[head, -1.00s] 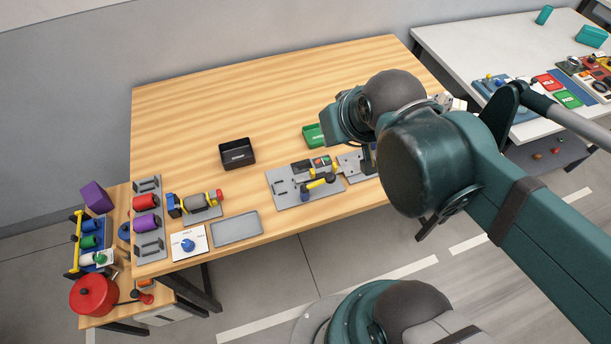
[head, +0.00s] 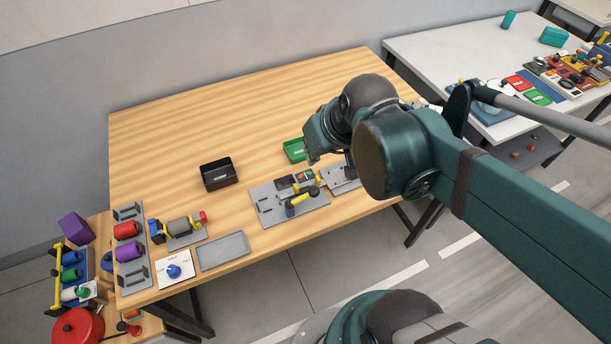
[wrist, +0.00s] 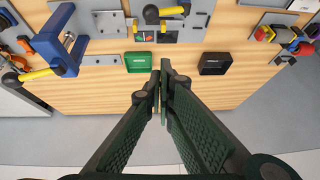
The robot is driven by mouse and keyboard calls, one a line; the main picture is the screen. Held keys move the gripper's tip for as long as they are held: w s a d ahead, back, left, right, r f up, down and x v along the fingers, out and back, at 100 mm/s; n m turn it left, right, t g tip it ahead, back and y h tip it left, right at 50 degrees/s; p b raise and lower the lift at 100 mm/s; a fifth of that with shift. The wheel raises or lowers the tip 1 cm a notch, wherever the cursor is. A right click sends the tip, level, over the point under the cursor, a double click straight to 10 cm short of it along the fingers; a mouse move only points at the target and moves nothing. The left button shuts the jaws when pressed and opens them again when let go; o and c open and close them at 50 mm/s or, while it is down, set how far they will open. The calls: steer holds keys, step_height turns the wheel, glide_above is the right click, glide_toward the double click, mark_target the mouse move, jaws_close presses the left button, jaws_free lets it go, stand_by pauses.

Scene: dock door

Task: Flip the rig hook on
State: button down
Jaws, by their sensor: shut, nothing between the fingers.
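No part is clearly marked as the rig hook. A blue hook-shaped part (wrist: 52,38) with yellow-handled pieces stands on a grey plate (wrist: 100,60) at the upper left of the wrist view. Beside it, a grey panel (head: 268,208) carries a lever with a black end and yellow grip (wrist: 168,12); the lever also shows in the head view (head: 303,201). My gripper (wrist: 160,84) is shut and empty, apart from these parts, with its tips over the wooden table near the trays. In the head view my arm hides most of the gripper and the blue part.
A green tray (wrist: 139,63) and a black tray (wrist: 215,64) lie on the wooden table (head: 180,120). A dial card (head: 174,270), a flat grey tray (head: 222,251) and coloured rollers (head: 128,230) are at the left. The table's far half is clear.

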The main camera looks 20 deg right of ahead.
steer(key=w+d+f+y+b, duration=0.1)
steer(key=d+f+y, duration=0.1)
steer(key=f, duration=0.4)
steer(key=w+d+f+n+g+y+b, duration=0.1)
steer(key=w+d+f+y, duration=0.1)
steer(key=f, duration=0.4)
steer(key=shift+w+d+y, duration=0.3)
steer(key=shift+d+y, duration=0.3)
steer(key=shift+d, duration=0.55)
steer(key=b, duration=0.2)
glide_toward(289, 192)
steer(key=shift+w+d+f, duration=0.25)
steer(key=shift+w+f, duration=0.2)
steer(key=shift+w, duration=0.3)
steer(key=shift+w+d+f, duration=0.2)
steer(key=shift+w+f, duration=0.25)
steer(key=shift+w, duration=0.3)
steer(key=shift+w+d+f, duration=0.25)
steer(key=shift+w+f, duration=0.15)
steer(key=shift+w, duration=0.3)
steer(key=shift+a, duration=0.1)
